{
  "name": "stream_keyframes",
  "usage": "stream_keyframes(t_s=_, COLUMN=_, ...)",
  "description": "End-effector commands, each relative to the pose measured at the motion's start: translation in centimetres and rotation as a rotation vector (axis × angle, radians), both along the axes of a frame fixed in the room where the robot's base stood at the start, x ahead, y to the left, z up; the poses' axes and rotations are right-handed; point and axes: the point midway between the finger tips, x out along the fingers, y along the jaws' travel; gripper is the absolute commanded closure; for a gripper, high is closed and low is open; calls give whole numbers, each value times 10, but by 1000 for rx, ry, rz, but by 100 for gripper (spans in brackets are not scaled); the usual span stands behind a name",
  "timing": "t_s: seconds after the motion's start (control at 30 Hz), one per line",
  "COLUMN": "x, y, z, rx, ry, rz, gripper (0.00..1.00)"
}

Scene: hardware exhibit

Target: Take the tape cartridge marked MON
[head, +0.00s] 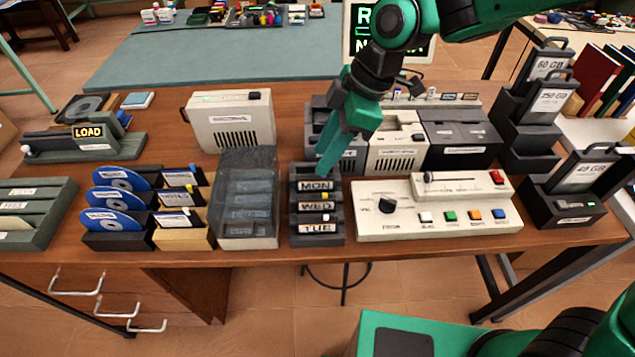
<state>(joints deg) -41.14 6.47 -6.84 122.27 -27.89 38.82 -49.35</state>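The tape cartridge marked MON (316,186) sits in the top slot of a dark upright rack (296,240) on the wooden table. Below it in the same rack are the cartridges marked WED (316,206) and TUE (317,228). My gripper (326,168) reaches down from the upper right, with its green fingertips just above and behind the MON label in the picture. I cannot tell whether it touches the cartridge. The fingers overlap in this view, so their opening is hidden.
A clear-covered case (247,200) stands close left of the rack. A cream control panel (435,222) with coloured buttons is close on the right. Grey and cream drive units (396,150) stand behind. The table's front edge (400,250) is just in front of the rack.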

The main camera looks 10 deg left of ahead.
Motion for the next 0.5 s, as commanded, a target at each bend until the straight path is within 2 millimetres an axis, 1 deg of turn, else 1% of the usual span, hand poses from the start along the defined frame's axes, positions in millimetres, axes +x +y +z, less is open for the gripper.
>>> stream_keyframes(t_s=0.23, x=-3, y=5, z=-17, rx=-2, ry=3, rz=0, gripper=66)
stream_keyframes(t_s=0.4, x=-6, y=10, z=-40, rx=-4, ry=2, rz=0, gripper=66)
stream_keyframes(t_s=0.5, x=-7, y=15, z=-51, rx=-2, ry=2, rz=0, gripper=66)
